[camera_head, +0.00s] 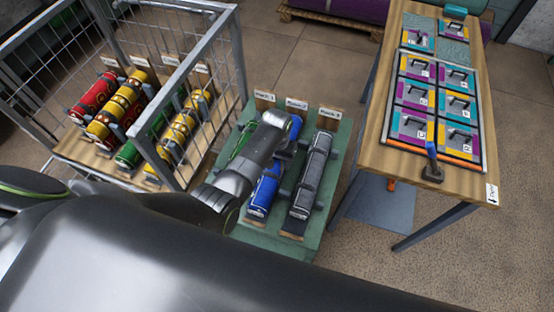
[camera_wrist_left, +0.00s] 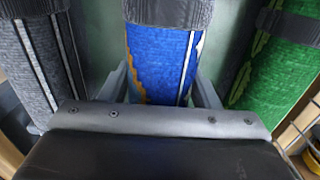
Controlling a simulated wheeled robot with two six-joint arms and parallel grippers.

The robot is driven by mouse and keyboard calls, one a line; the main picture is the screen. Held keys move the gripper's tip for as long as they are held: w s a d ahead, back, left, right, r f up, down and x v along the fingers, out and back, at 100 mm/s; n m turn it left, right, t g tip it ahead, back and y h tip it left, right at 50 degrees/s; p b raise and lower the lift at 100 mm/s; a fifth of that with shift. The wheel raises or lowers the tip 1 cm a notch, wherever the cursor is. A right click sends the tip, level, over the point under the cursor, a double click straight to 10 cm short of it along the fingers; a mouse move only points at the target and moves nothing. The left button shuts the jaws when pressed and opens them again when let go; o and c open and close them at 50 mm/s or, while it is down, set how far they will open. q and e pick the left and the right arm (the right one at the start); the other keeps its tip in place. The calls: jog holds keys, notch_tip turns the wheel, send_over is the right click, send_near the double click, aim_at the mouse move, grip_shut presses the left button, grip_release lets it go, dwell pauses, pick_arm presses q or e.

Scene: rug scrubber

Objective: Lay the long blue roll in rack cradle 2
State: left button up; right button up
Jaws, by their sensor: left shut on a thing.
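The long blue roll (camera_head: 263,192) lies lengthwise over the middle place of the green rack (camera_head: 333,180), between a grey roll (camera_head: 311,175) and a green roll (camera_head: 241,140). A small label (camera_head: 297,104) stands behind the middle place. My left gripper (camera_wrist_left: 160,85) is shut on the blue roll, with one finger on each side of it in the left wrist view. In the head view my left wrist covers the roll's middle and hides the fingers. I cannot tell whether the roll rests fully on its supports. My right gripper is not in view.
A wire-sided cart (camera_head: 240,70) with red, yellow and green rolls stands on the left. A wooden table (camera_head: 376,130) with a board of colored tiles (camera_head: 400,105) and a blue-handled tool (camera_head: 431,165) stands on the right. Bare floor lies behind the rack.

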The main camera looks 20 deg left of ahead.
pick_arm(q)
jog(key=shift+f, duration=0.1)
jog(key=o, duration=1.2)
jog(key=shift+r, duration=0.3)
notch_tip(320, 180, up, 12)
jog(key=shift+f+p, duration=0.15)
jog(key=shift+p, duration=0.15)
